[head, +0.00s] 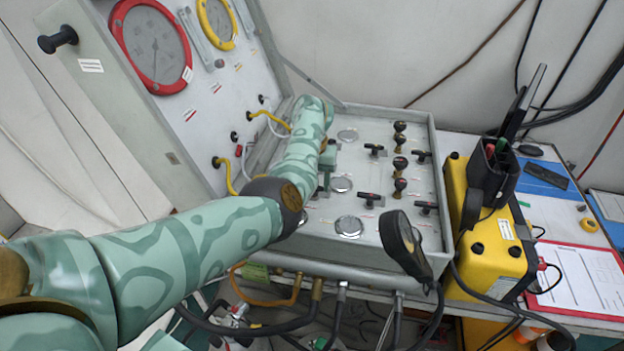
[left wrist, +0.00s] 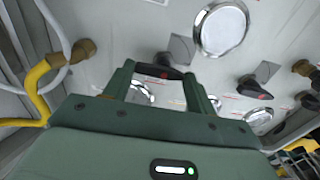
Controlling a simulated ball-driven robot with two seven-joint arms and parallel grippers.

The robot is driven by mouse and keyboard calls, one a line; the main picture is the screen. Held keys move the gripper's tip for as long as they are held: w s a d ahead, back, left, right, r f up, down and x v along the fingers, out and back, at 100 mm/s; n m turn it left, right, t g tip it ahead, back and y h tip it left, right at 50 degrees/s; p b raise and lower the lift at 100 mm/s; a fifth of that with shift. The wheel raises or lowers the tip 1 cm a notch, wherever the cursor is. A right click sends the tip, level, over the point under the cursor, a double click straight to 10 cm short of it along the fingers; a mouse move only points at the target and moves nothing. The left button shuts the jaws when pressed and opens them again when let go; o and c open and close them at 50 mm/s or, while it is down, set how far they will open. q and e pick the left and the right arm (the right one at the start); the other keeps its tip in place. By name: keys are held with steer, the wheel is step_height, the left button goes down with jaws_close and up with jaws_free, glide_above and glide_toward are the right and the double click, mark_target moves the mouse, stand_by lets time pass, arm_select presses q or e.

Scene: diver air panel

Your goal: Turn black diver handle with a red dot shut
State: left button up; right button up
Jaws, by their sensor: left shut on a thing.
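A black handle with a red dot (left wrist: 164,73) shows in the left wrist view, between the fingertips of my left gripper (left wrist: 158,82). The gripper is shut on it, and its two green fingers stand on either side of the handle. In the head view my left gripper (head: 326,165) is at the left part of the sloped grey panel (head: 300,240). My arm hides most of the held handle there. My right gripper is not in view.
More black handles (head: 370,198) and several black knobs (head: 400,164) stand to the right. Round silver caps (head: 349,227) lie nearby. Yellow hoses (head: 228,175) run on the left; a black round-headed object (head: 404,243) juts over the front edge. A yellow case (head: 484,240) stands right.

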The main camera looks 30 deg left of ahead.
arm_select(q)
steer(key=shift+w+r, duration=0.1)
steer(key=shift+r, duration=0.05)
stand_by(0.3)
steer(key=o, duration=1)
step_height(320, 180, up, 16)
steer(key=p, duration=0.4)
steer(key=shift+r, duration=0.1)
